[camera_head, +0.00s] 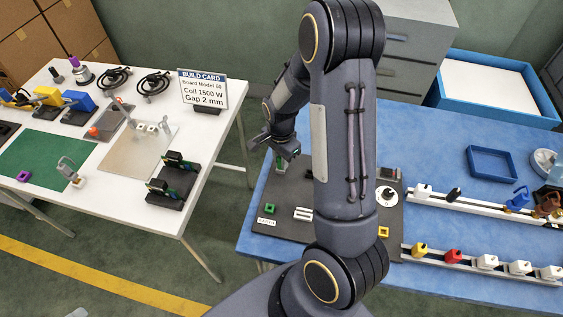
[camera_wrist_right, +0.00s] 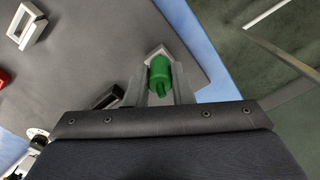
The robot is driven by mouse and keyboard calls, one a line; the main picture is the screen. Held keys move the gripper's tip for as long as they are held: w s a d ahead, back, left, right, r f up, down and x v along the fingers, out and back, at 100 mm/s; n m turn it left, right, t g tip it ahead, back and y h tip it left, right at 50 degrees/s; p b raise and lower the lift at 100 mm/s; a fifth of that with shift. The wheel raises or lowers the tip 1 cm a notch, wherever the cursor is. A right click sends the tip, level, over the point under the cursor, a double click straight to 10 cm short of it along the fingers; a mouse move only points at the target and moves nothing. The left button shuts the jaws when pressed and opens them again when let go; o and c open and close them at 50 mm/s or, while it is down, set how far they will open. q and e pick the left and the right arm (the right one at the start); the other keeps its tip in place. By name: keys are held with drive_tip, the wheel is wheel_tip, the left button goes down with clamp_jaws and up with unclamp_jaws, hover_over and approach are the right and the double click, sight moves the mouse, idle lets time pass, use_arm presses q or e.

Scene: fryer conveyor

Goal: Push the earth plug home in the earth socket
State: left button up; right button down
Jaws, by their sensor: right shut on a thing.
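The green plug (camera_wrist_right: 160,72) is between the fingers of my right gripper (camera_wrist_right: 160,88), which is shut on it. Just beyond the plug in the wrist view is a light grey square piece (camera_wrist_right: 153,50) on the dark board, partly hidden by the plug. I cannot tell how deep the plug sits in it. In the head view my right gripper (camera_head: 286,152) is low over the far left part of the dark board (camera_head: 290,230), with a bit of green just below it. My left gripper is not in view.
The board lies on a blue table (camera_head: 445,140) and also holds a green square piece (camera_head: 269,209), a white slotted piece (camera_head: 302,213) and a yellow piece (camera_head: 384,232). Rails with several coloured plugs run at right. A white table (camera_head: 120,185) stands at left, across a gap.

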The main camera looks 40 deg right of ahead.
sight(280, 158)
drive_tip(key=shift+r+p, duration=2)
drive_tip(key=shift+r, duration=0.55)
